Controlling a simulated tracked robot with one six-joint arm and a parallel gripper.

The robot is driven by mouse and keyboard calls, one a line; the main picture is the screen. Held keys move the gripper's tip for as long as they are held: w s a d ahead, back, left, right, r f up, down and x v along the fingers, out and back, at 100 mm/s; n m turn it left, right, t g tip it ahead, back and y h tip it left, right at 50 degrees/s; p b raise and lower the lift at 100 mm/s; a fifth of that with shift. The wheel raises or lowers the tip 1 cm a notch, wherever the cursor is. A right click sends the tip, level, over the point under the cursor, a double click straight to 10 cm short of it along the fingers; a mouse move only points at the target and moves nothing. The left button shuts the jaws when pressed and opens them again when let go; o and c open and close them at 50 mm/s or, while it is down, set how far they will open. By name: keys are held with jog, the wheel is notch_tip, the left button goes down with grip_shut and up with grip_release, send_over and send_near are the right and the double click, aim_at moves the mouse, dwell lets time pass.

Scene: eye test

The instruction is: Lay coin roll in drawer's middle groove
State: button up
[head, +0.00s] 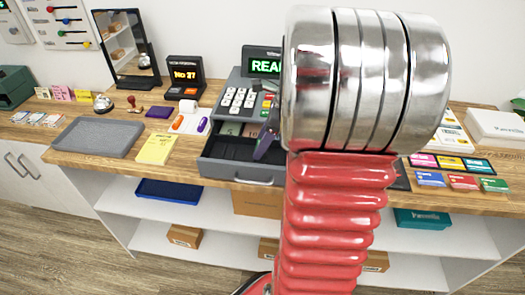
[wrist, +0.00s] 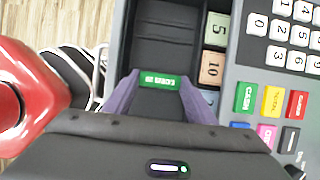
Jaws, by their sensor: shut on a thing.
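The green coin roll (wrist: 158,81) with white lettering is gripped crosswise between the two purple fingers of my gripper (wrist: 160,84) in the wrist view. The open black drawer (wrist: 141,50) lies below it, with ridges dividing its grooves. I cannot tell exactly how high the roll is above the drawer or which groove it is over. In the head view the drawer (head: 240,174) juts from the grey cash register (head: 235,92). One purple finger of my gripper (head: 267,147) shows at its right side; my arm hides the rest, and the roll is not visible there.
Banknotes marked 5 (wrist: 217,29) and 10 (wrist: 212,68) lie in slots along the drawer's side. The register's keys (wrist: 281,32) are close by. A grey tray (head: 97,137) and yellow pad (head: 156,148) lie left of the drawer on the wooden counter.

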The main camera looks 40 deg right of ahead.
jog(key=shift+f, duration=1.85)
jog(key=shift+f, duration=0.1)
jog(key=o, duration=1.1)
jog(key=shift+o, duration=0.2)
jog(key=v, duration=1.2)
jog(key=shift+a, duration=0.1)
